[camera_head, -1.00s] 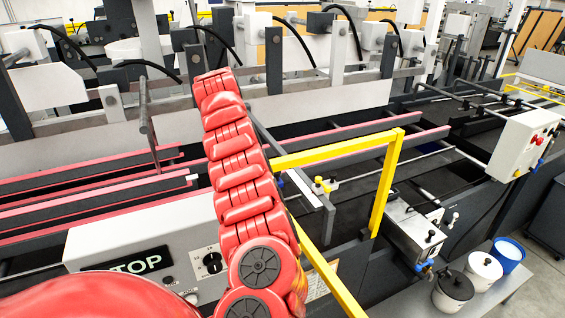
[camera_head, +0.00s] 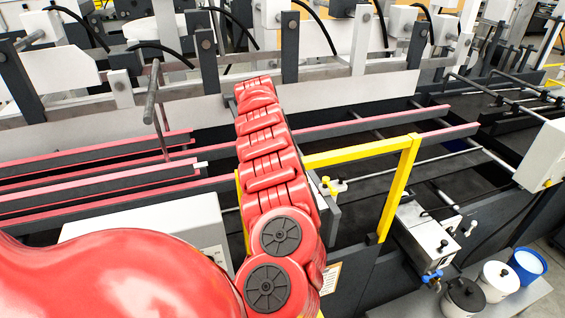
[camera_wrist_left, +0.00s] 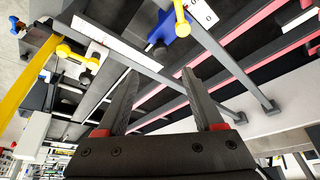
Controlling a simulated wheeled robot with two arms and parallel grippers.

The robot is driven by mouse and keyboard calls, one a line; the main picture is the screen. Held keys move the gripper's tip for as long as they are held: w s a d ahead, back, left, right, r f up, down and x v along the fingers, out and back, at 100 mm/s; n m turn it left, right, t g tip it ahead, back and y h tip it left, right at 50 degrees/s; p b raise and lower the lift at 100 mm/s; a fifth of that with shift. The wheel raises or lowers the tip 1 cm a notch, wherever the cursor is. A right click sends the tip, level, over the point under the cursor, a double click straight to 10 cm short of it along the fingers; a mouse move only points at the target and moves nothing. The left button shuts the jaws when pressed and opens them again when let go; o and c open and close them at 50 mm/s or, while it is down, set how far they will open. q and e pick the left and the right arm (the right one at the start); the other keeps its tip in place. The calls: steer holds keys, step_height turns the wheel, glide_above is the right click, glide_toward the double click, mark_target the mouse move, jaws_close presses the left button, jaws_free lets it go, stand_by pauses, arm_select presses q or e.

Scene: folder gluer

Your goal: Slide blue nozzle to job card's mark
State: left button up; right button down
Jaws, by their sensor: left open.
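In the left wrist view, the blue nozzle (camera_wrist_left: 174,27) sits on a rail at the top, with a yellow knob (camera_wrist_left: 182,20) at it. The pale strip (camera_wrist_left: 115,45) of the rail runs along its left side. My left gripper (camera_wrist_left: 160,71) is open and empty, its fingers pointing toward the rail, below the nozzle and apart from it. In the head view my red arm hides the gripper and the blue nozzle. A small sheet (camera_head: 330,278) hangs on the machine's side; its print and any mark are too small to read. My right gripper is not in view.
A yellow guard frame (camera_head: 398,190) stands just right of my arm. A white fitting with a yellow knob (camera_head: 333,186) sits beside the arm. A metal glue unit (camera_head: 425,238) and several pots, one blue and white (camera_head: 527,265), are at the lower right. Red-edged rails (camera_head: 100,190) run across.

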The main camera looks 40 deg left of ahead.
arm_select(q)
steer(key=p+x, duration=0.1)
steer(key=x, duration=0.7)
steer(key=shift+a+f, duration=0.15)
steer(key=shift+f, duration=0.2)
steer(key=shift+w+a+f+p, duration=0.2)
steer(key=shift+w+p, duration=0.05)
steer(key=shift+p, duration=0.05)
steer(key=shift+f, duration=0.3)
steer(key=shift+w+d+f, duration=0.1)
steer(key=shift+w+f, duration=0.1)
steer(key=shift+f, duration=0.2)
steer(key=shift+w+f+p, duration=0.1)
steer(key=shift+f+p, duration=0.05)
steer(key=shift+p, duration=0.15)
